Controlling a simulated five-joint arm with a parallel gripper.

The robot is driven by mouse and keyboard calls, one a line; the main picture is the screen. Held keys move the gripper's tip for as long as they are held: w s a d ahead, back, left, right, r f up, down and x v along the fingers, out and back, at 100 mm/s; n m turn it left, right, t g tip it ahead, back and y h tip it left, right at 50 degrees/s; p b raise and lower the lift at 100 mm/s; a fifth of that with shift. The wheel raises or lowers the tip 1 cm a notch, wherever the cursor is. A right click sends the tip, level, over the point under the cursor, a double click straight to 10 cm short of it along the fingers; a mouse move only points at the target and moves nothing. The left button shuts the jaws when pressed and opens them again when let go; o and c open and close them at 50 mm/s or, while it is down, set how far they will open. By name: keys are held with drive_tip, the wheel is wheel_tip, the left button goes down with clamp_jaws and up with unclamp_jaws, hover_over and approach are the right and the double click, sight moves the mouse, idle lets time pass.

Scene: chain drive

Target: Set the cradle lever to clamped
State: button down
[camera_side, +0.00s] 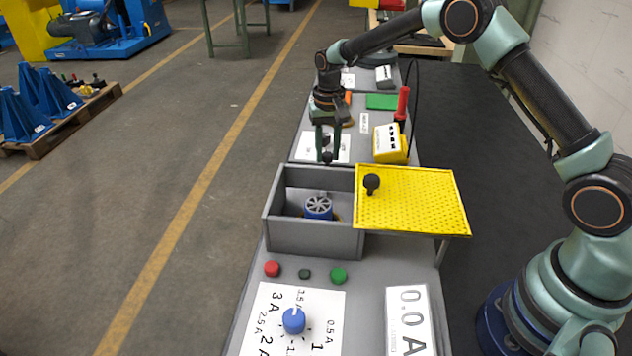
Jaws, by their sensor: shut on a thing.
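My gripper (327,155) points down just behind the back wall of the grey open box (315,240). Its two dark fingers are closed around a small dark round knob (327,157) low between the tips. The knob looks like the end of a lever, but its stem and base are hidden or too small to make out, so I cannot tell the lever's setting. Inside the box sits a blue motor with a pale spoked fan face (318,206).
A yellow mesh guard (420,205) with a black knob (371,184) stands open to the box's right. A yellow meter (388,145) and a red-handled tool (402,104) stand behind. Buttons and a blue dial (293,320) are in front.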

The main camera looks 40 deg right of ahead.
drive_tip(key=shift+r, duration=0.1)
drive_tip(key=c, duration=0.5)
unclamp_jaws()
drive_tip(key=shift+c, duration=0.2)
wheel_tip(320, 180, up, 12)
